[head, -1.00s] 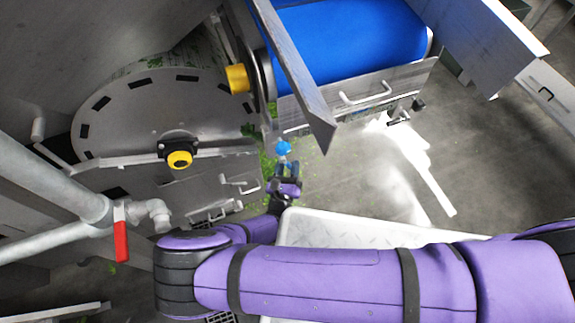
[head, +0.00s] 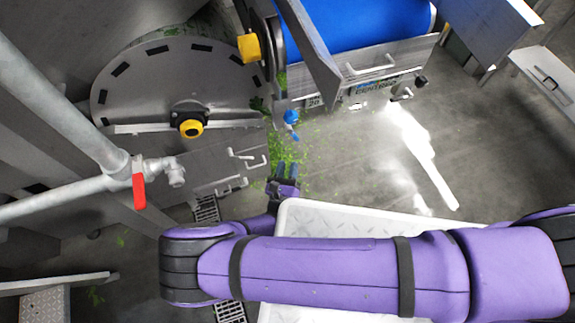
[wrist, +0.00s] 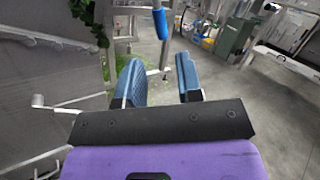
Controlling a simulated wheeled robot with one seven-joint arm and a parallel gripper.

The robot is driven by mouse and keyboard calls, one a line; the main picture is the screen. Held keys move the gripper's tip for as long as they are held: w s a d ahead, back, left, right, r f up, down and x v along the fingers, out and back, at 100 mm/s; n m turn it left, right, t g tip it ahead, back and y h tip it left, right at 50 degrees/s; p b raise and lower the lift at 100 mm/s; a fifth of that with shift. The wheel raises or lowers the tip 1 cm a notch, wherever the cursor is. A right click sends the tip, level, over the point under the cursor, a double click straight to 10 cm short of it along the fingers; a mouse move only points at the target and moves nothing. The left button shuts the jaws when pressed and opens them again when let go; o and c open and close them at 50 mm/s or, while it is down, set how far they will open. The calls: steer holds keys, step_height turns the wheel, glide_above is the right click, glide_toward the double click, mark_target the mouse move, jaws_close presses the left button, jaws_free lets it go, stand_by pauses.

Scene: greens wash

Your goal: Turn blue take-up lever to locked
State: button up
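The blue take-up lever (head: 291,117) shows in the head view below the front left corner of the blue conveyor belt, its blue handle pointing down. A blue handle, which appears to be this lever, also shows in the wrist view (wrist: 160,22), upright and beyond the fingertips. My gripper (head: 286,168) is below the lever in the head view, with a visible gap between them. In the wrist view its two blue-padded fingers (wrist: 162,78) are apart with nothing between them. The lever's mounting and any locked mark are too small to read.
The blue conveyor belt (head: 350,22) and its grey side plate lie above the lever. A round drum cover (head: 160,85) with a yellow knob (head: 190,127) is at left. A pipe valve with a red handle (head: 138,185) stands lower left. Wet floor is open at right.

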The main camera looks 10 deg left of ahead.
mark_target(292, 132)
steer(key=c, duration=0.4)
steer(key=shift+s+a+f+m, duration=0.1)
steer(key=shift+s+a+m, duration=0.05)
steer(key=shift+m, duration=0.45)
jaws_close()
steer(key=s+a+f+m, duration=0.2)
steer(key=s+a+m, duration=0.2)
steer(key=m, duration=1.3)
steer(key=d+x, duration=0.2)
steer(key=x, duration=1)
steer(key=shift+d+r, duration=0.4)
